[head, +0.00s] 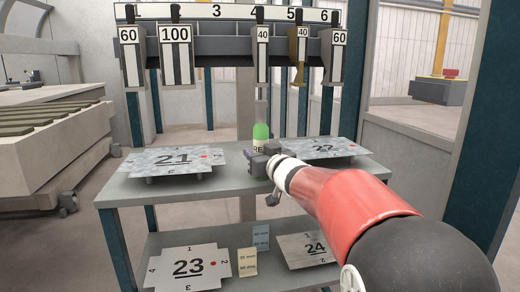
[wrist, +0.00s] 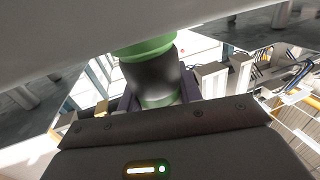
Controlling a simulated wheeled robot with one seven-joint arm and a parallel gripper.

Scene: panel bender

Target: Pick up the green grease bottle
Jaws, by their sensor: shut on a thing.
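The green grease bottle (head: 261,131) stands upright on the upper shelf, between two metal plates. It has a green top and a pale label with dark letters, partly hidden by my gripper. My gripper (head: 262,162) reaches in from the right and is shut on the bottle's lower part. In the wrist view the bottle (wrist: 152,70) shows green with a dark band, between the dark fingers of my gripper (wrist: 160,100). I cannot tell whether the bottle's base touches the shelf.
The upper shelf (head: 225,200) holds plate 21 (head: 150,162) on the left and plate 22 (head: 340,148) on the right, close to the gripper. Plates 23 (head: 215,262) and 24 (head: 295,248) lie below. Numbered tools (head: 176,55) hang from a rack above the bottle.

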